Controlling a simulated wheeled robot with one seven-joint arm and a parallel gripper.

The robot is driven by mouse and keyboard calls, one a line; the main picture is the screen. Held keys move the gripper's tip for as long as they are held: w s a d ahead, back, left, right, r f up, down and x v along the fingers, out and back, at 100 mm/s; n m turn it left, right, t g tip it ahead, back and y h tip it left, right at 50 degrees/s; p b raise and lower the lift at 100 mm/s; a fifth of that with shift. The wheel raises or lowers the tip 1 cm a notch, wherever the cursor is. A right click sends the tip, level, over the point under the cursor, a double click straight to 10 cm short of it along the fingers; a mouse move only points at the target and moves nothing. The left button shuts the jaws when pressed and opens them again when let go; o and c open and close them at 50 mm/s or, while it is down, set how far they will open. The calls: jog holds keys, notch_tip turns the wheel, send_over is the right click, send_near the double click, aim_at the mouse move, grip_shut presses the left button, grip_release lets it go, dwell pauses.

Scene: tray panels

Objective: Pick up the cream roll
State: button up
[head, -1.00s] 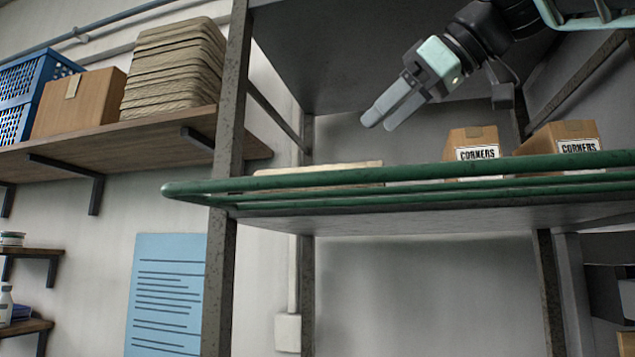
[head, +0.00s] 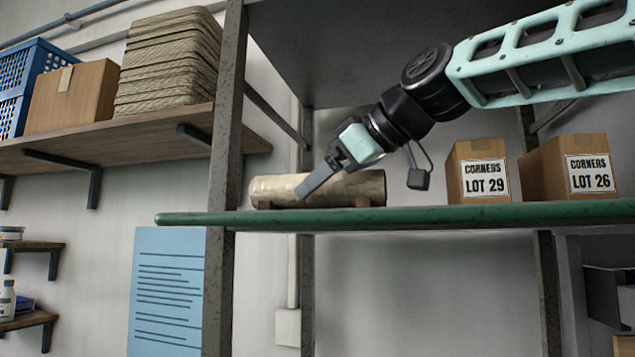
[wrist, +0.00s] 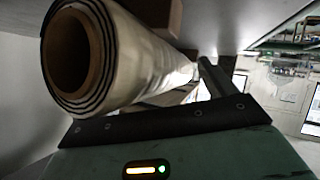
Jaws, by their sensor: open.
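The cream roll (head: 366,186) lies sideways on the shelf behind the green rail, resting on small brown blocks. In the wrist view the roll (wrist: 125,50) shows end-on at upper left, with a brown hollow core and dark layered edge. My gripper (head: 303,192) points down and left, with a grey finger crossing in front of the roll's middle in the head view. In the wrist view one finger of my gripper (wrist: 215,76) lies right of the roll. The other finger is not clearly seen. The jaws are open; whether a finger touches the roll I cannot tell.
The green rail (head: 440,217) runs along the shelf's front edge. Two cardboard boxes, LOT 29 (head: 478,165) and LOT 26 (head: 570,167), stand right of the roll. A dark upright post (head: 229,120) stands at left. Shelf room is free between roll and boxes.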

jog(key=shift+f, duration=0.1)
jog(key=c, duration=1.4)
jog(key=shift+o, duration=0.2)
